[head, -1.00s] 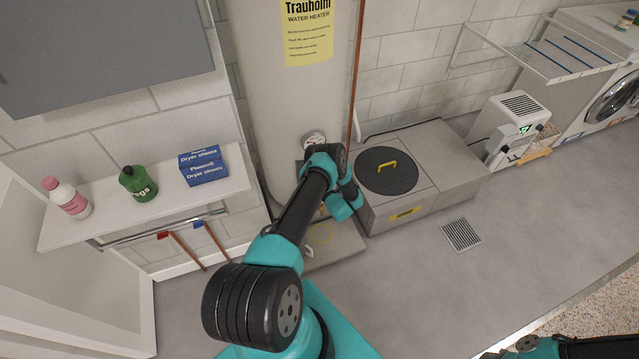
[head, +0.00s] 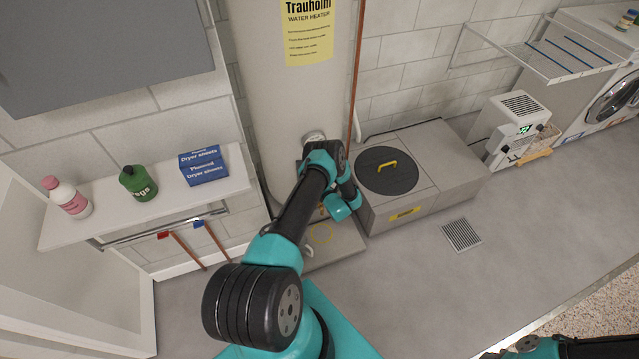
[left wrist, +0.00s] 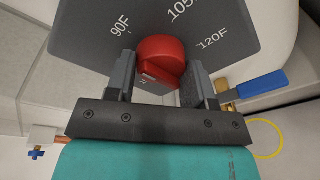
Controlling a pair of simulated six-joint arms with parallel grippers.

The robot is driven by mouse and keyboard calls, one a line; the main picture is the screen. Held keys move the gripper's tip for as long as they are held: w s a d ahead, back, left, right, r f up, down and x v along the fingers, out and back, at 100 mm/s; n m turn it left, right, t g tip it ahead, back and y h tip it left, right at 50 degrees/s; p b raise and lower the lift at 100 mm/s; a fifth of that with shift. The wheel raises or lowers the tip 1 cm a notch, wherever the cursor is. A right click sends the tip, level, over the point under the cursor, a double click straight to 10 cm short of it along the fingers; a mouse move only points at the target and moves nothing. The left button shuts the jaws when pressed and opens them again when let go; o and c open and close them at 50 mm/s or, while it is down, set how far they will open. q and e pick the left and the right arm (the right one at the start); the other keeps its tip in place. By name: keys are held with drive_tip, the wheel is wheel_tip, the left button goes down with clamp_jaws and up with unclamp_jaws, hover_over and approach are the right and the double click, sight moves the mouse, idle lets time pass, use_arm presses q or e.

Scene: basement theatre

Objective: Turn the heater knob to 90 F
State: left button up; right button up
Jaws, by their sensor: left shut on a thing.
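The water heater (head: 265,90) is a tall pale tank with a yellow label in the head view. In the left wrist view its dark control panel (left wrist: 85,55) carries the marks 90F on the left, 105 at the top and 120F on the right. The red heater knob (left wrist: 163,50) sits in front of the panel, between the two fingers of my left gripper (left wrist: 157,72), which is shut on it. Which mark the knob points to I cannot tell. In the head view my left wrist hides the knob and fingers. My right gripper is out of view.
A blue-handled valve (left wrist: 262,85) is close to the right finger. A copper pipe (head: 356,70) runs down beside the tank. A grey box with a round lid (head: 388,172) stands right of it. A shelf (head: 110,215) with bottles and boxes is at left.

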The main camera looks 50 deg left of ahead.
use_arm(q)
drive_tip(key=o, duration=0.9)
drive_tip(key=v, duration=1.7)
drive_tip(key=shift+s+d, duration=0.1)
drive_tip(key=shift+d, duration=0.05)
